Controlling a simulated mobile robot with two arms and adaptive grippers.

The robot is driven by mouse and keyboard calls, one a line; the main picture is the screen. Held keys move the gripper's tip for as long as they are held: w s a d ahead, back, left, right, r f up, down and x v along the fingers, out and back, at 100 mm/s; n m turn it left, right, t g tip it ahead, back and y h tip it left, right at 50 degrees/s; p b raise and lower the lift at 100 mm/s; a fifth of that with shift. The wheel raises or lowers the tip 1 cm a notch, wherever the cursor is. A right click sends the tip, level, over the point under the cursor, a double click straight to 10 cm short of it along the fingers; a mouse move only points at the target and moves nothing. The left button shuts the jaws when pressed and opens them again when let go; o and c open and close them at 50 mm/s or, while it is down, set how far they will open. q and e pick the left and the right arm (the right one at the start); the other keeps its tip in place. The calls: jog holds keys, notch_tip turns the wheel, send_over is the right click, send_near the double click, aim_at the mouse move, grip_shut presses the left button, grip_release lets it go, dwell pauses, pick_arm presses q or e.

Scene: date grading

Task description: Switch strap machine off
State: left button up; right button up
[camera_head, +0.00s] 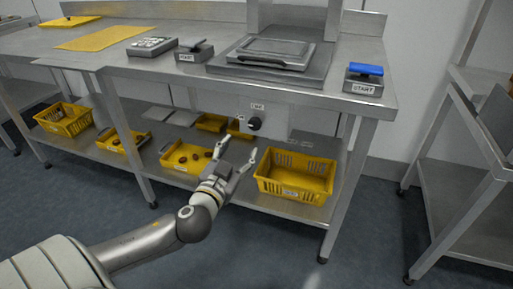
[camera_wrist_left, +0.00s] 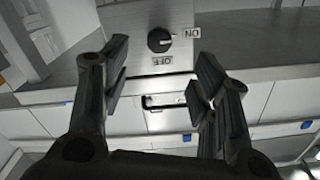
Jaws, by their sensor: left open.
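A black rotary knob (camera_head: 255,124) sits on a grey panel (camera_head: 279,121) under the front edge of the steel bench. In the left wrist view the knob (camera_wrist_left: 159,40) lies between an ON label (camera_wrist_left: 191,33) and an OFF label (camera_wrist_left: 155,61). A pale mark on the knob appears to point toward ON. My left gripper (camera_head: 238,150) is open and empty, in front of and below the knob, not touching it. In the left wrist view its two fingers (camera_wrist_left: 158,85) stand apart, below the knob in the picture. My right gripper is not in view.
The bench top carries a machine with a plate (camera_head: 270,52), a START box with a blue pad (camera_head: 364,80) and another START box (camera_head: 195,51). Yellow crates, one at right (camera_head: 294,190), stand on the lower shelf. A bench leg (camera_head: 345,190) stands at right.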

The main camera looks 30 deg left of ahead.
aim_at(253, 126)
pick_arm(q)
jog(key=x, duration=0.8)
jog(key=shift+w+r, duration=0.3)
jog(key=shift+b+x, duration=0.3)
jog(key=shift+x, duration=0.6)
jog(key=shift+w, duration=0.1)
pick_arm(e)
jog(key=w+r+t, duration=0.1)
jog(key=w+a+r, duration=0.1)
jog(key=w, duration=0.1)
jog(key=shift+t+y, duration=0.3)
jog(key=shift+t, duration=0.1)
